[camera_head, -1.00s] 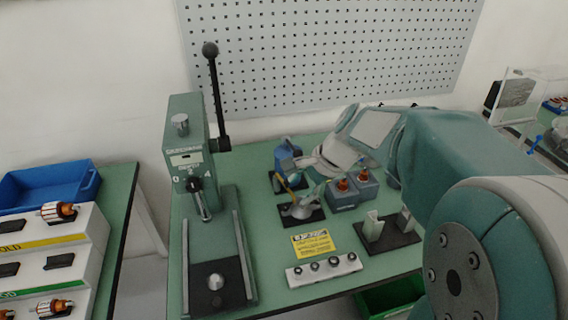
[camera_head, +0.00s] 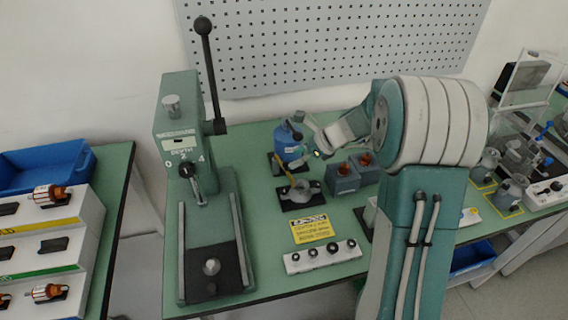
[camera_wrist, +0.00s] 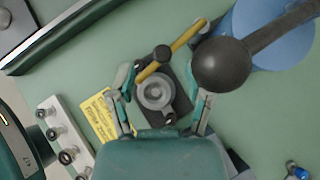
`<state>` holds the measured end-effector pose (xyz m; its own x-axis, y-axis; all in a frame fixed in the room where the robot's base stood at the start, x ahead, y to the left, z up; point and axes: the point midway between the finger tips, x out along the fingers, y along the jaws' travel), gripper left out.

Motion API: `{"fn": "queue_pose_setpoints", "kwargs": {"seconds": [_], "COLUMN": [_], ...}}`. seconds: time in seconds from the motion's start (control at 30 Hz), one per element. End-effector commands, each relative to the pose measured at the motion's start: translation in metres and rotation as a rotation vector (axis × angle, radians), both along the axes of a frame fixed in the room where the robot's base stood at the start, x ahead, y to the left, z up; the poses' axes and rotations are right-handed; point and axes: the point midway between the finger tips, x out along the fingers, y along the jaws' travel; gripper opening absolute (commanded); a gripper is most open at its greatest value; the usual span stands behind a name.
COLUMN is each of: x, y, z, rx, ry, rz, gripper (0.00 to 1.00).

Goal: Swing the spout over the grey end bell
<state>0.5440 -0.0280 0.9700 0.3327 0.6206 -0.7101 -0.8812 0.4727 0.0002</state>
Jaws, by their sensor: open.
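The grey end bell (camera_head: 297,191) sits on a dark plate on the bench; the wrist view shows it as a round ringed part (camera_wrist: 155,92). The yellow spout (camera_wrist: 184,39) runs from beside the blue can (camera_wrist: 268,22) towards the end bell, with a dark round piece (camera_wrist: 162,53) on it. Its lower end shows by the bell's upper left edge; I cannot tell the height between them. The blue can also shows in the head view (camera_head: 289,143). My gripper (camera_wrist: 162,86) is open, its fingers apart on either side of the end bell in the picture, holding nothing visible.
A yellow sign (camera_head: 312,229) and a white strip with round parts (camera_head: 322,257) lie in front. Grey blocks with orange-red parts (camera_head: 343,178) stand right of the bell.

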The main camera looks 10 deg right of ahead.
Motion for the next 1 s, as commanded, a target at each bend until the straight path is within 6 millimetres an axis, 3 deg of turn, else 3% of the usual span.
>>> {"fn": "queue_pose_setpoints", "kwargs": {"seconds": [0.3, 0.67, 0.8, 1.0], "x": [0.015, 0.017, 0.017, 0.017], "y": [0.029, 0.033, 0.032, 0.032], "z": [-0.033, -0.037, -0.037, -0.037], "rx": [0.0, -0.001, -0.001, -0.002], "ry": [-0.001, -0.001, -0.001, -0.001], "rz": [0.001, 0.0, 0.0, 0.001], "gripper": [0.65, 0.65, 0.02, 0.0]}}
